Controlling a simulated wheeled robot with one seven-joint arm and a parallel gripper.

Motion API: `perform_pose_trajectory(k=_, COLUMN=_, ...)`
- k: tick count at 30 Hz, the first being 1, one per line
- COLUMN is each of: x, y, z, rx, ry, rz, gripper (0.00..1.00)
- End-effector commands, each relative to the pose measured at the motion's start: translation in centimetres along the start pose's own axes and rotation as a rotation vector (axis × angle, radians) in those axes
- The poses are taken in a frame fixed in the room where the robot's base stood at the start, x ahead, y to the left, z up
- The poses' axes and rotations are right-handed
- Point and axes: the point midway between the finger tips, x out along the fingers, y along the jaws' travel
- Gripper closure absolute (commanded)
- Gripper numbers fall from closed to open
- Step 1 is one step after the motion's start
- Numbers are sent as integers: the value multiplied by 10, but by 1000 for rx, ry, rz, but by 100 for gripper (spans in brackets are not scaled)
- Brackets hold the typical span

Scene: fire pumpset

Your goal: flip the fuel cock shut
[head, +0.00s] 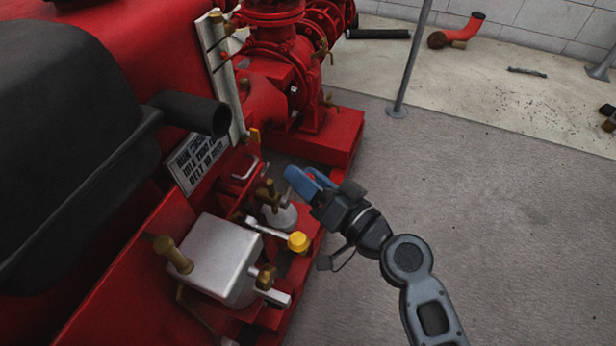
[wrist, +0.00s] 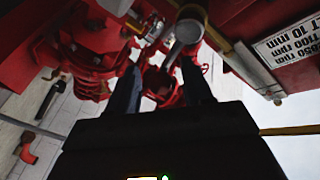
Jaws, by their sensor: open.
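Several brass fittings sit on the red pumpset's near side, and I cannot tell for sure which is the fuel cock. In the head view, a brass cock (head: 266,277) with a pale lever is on the front of the silver box-shaped tank (head: 217,254). Another brass fitting (head: 268,193) stands on a small grey canister (head: 280,216). My gripper (head: 304,177), with blue fingers, is just right of and above that canister, apart from both fittings. Its two fingers also show spread and empty in the wrist view (wrist: 160,88).
A yellow knob (head: 298,241) on a pale arm sticks out below my gripper. A dark pipe (head: 195,114) juts from the engine above a lettered plate (head: 198,160). Red pump pipework (head: 290,65) lies behind. Grey floor (head: 510,220) to the right is clear.

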Motion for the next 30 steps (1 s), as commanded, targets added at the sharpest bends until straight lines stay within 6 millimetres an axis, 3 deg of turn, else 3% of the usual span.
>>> perform_pose_trajectory(k=2, x=0, y=0, z=0, rx=0, ry=0, rz=0, gripper=51)
perform_pose_trajectory(k=17, x=-1, y=0, z=0, rx=0, ry=0, rz=1, gripper=99)
perform_pose_trajectory(k=30, x=-1, y=7, z=4, rx=191, ry=-67, rz=67, gripper=100)
